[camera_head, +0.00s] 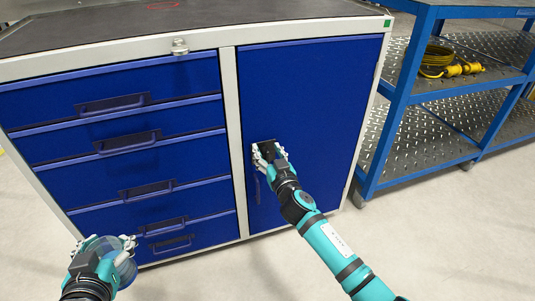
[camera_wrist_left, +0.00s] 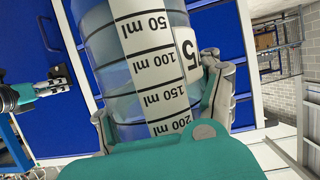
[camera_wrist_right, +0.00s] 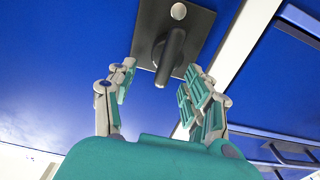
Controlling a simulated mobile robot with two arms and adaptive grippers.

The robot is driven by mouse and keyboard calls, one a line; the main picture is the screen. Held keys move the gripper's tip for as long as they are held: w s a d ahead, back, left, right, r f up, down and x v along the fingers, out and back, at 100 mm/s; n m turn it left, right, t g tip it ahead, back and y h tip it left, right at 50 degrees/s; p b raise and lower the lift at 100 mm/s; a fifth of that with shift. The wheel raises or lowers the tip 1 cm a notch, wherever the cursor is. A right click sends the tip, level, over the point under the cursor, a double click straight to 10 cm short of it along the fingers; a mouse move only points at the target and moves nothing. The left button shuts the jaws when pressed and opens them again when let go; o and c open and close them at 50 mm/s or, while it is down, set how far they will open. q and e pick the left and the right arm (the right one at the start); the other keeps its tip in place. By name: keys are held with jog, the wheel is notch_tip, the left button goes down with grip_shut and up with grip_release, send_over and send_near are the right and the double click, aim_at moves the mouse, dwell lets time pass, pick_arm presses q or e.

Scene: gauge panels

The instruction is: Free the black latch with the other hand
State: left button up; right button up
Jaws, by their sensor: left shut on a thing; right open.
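The black latch (camera_wrist_right: 170,52) is a short lever on a dark plate on the blue cabinet door (camera_head: 310,100). My right gripper (camera_wrist_right: 158,92) is open in front of it, one finger on each side of the lever's end, with gaps showing. In the head view, my right gripper (camera_head: 267,153) hides most of the latch. My left gripper (camera_head: 104,245) is shut on a clear measuring container (camera_wrist_left: 155,60) with a white millilitre scale and bluish contents. It holds this container in front of the drawers, at the lower left of the head view.
Blue drawers (camera_head: 60,105) with bar handles fill the cabinet's left side. A lock (camera_head: 180,46) sits on the top edge. A blue metal shelf (camera_head: 405,85) with a coiled yellow cable (camera_head: 437,60) stands at right. The floor in front is clear.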

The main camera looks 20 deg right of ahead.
jog(key=shift+w, duration=0.2)
grip_shut()
dwell(0.3)
